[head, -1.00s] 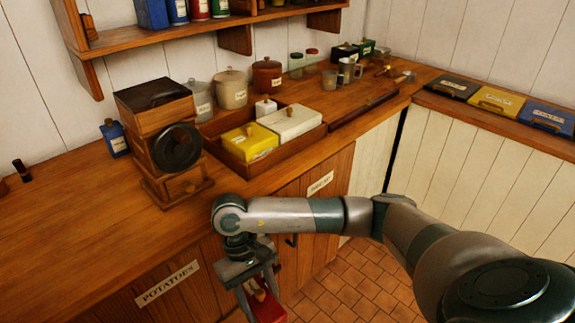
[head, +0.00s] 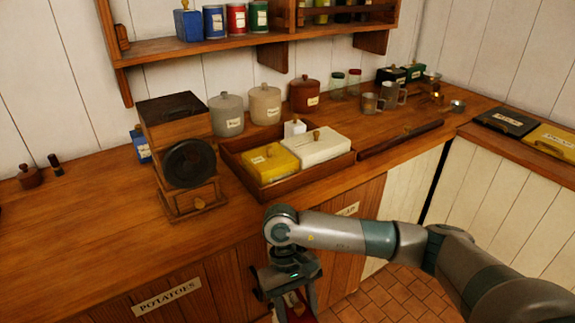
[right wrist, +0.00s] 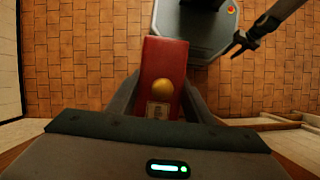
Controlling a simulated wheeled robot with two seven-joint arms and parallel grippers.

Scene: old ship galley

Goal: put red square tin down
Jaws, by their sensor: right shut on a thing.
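The red square tin (right wrist: 165,65) has a round yellow knob and a pale label on its top, seen in the right wrist view. My right gripper (right wrist: 155,100) is shut on it, one finger on each side. In the head view the right gripper (head: 290,290) hangs in front of the cabinet, below the counter's front edge, and only a little of the tin (head: 303,316) shows at the bottom edge. The left gripper is not in the head view; a dark gripper-like part (right wrist: 245,42) shows at the top right of the right wrist view, too unclear to judge.
The wooden counter (head: 80,215) has free room at its left. A wooden grinder (head: 178,140) stands beside a wooden tray (head: 232,165) holding a yellow tin (head: 268,160), a cream tin (head: 318,148) and a small white jar. Canisters and mugs stand behind.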

